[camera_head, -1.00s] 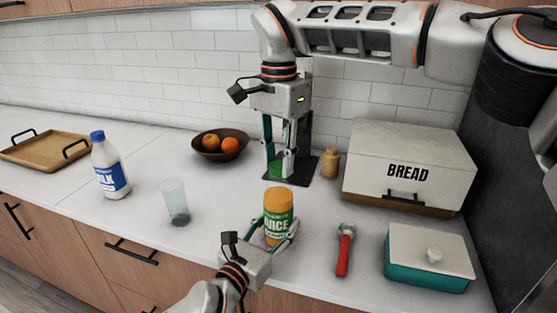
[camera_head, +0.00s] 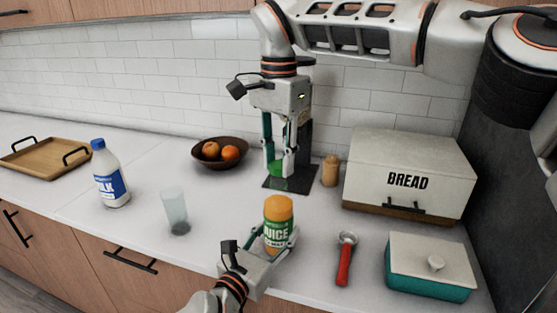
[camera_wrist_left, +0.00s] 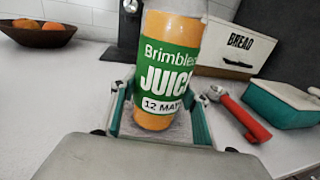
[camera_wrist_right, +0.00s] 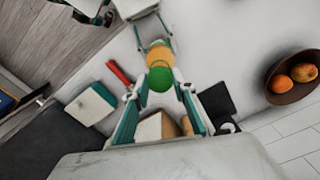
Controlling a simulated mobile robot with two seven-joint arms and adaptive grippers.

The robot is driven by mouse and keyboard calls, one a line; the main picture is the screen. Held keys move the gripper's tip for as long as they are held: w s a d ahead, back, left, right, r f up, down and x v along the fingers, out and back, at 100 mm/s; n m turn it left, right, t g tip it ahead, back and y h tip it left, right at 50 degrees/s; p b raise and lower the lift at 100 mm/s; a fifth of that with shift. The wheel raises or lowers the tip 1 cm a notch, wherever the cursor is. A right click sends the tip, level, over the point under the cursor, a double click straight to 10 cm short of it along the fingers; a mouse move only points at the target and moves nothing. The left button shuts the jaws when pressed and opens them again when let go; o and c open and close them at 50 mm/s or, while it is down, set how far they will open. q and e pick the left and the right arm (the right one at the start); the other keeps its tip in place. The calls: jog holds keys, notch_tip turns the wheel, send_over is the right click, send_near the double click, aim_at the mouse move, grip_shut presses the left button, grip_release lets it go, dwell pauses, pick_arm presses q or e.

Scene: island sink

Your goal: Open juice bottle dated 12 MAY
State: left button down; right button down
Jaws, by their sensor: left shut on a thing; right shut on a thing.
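The juice bottle (camera_head: 278,226) has an orange body and a green label; the left wrist view reads "12 MAY" on the bottle (camera_wrist_left: 160,75). It stands upright near the counter's front edge, its top orange with no green cap on it in the head view. My left gripper (camera_head: 279,240) is shut around the bottle from the front. My right gripper (camera_head: 279,170) points down, shut on a green cap (camera_head: 275,168), above and behind the bottle. The right wrist view shows the round cap (camera_wrist_right: 160,79) between the fingertips, apart from the bottle.
A red-handled opener (camera_head: 344,262) and a teal lidded dish (camera_head: 428,278) lie to the right. A bread box (camera_head: 400,175), wooden shaker (camera_head: 330,170) and dark stand (camera_head: 303,185) are behind. Fruit bowl (camera_head: 220,155), glass (camera_head: 174,208), milk bottle (camera_head: 111,175) and tray (camera_head: 45,155) stand left.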

aim_at(279, 164)
pick_arm(q)
jog(key=shift+f, duration=0.1)
pick_arm(e)
jog(key=shift+r, duration=1.85)
pick_arm(q)
jog(key=c, duration=1)
grip_release()
